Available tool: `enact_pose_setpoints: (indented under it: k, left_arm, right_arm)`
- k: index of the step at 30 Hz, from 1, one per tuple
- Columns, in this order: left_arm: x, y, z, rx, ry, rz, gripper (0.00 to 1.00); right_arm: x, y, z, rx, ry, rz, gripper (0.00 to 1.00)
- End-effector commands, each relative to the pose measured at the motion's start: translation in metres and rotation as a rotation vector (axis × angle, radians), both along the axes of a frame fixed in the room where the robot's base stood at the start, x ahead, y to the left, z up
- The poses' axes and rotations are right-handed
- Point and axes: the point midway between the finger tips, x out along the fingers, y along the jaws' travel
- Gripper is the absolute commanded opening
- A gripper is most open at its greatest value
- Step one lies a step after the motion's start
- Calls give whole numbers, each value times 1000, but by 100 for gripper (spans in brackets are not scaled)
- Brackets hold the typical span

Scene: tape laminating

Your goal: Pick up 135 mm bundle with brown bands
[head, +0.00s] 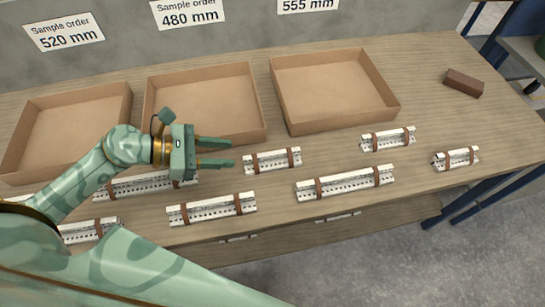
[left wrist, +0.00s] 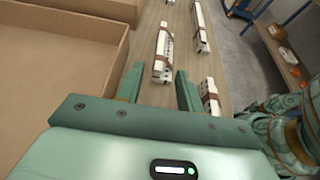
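Several white slotted bundles with brown bands lie on the wooden table, in differing lengths. No length marks on them are readable, so I cannot tell for certain which is 135 mm. A shorter bundle (head: 272,160) lies just right of my left gripper (head: 217,152). The gripper is open and empty, its fingers pointing right towards that bundle. In the left wrist view, a bundle (left wrist: 163,52) lies ahead of the open fingers (left wrist: 158,82), not between them. Longer bundles (head: 345,183) and (head: 212,208) lie nearer the front edge. My right gripper is out of view.
Cardboard trays (head: 262,98) stand along the back, below signs for 520, 480 and 555 mm. Other bundles (head: 388,138) and (head: 456,158) lie to the right. A brown block (head: 463,83) lies at the back right. Bare table separates the bundles.

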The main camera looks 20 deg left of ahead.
Motion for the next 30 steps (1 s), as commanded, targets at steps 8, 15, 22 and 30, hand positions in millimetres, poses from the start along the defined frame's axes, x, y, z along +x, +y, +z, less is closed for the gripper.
enact_pose_setpoints:
  k: [8, 15, 22, 30]
  left_arm:
    - [16, -24, -12, 0, 0, 1, 37]
    - [37, -53, -28, -2, -1, 2, 37]
    - [43, -63, -31, 2, 1, 1, 37]
    - [42, -63, -31, 2, 1, 1, 0]
  right_arm:
    - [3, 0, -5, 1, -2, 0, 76]
    - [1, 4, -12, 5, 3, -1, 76]
    - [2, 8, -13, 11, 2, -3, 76]
    - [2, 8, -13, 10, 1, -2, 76]
